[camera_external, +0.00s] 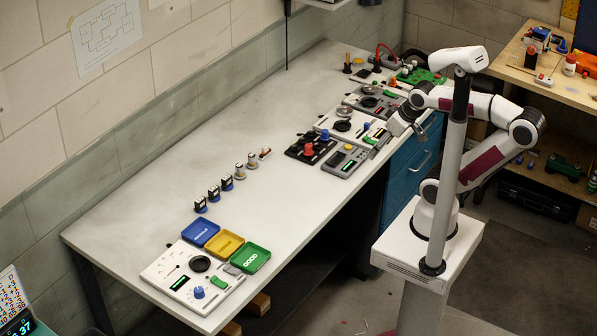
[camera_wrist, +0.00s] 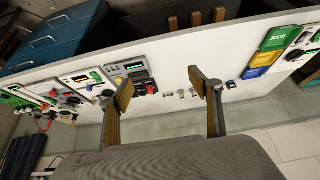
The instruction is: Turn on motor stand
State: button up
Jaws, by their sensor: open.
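Several device panels lie on the white bench, and I cannot tell for certain which is the motor stand. A grey panel with a small display (camera_external: 346,160) and a black unit with a red knob (camera_external: 309,149) sit side by side mid-bench. In the wrist view the red-knobbed black unit (camera_wrist: 144,87) is partly behind the left finger. A white panel with a dark round disc (camera_external: 342,127) lies just beyond them. My gripper (camera_wrist: 167,90) is open and empty, its fingers spread wide.
Servos (camera_external: 213,193) stand in a row mid-bench. Blue, yellow and green trays (camera_external: 250,258) and a white panel with a blue knob (camera_external: 187,276) occupy the near end. A green board (camera_external: 420,76) lies at the far end. Blue drawers (camera_external: 408,170) stand under the bench.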

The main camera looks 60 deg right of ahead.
grip_shut()
jog(key=w+d+f, duration=0.1)
jog(key=w+d, duration=0.4)
jog(key=d, duration=0.4)
jog(key=w+d+f+g, duration=0.1)
jog(key=w+d+f, duration=0.1)
jog(key=w+d, duration=0.3)
jog(key=w+d+f, duration=0.1)
jog(key=w+d, duration=0.4)
jog(key=d, duration=0.9)
jog(key=shift+f+g, duration=0.3)
jog(key=shift+f, duration=0.05)
jog(key=shift+w, duration=0.1)
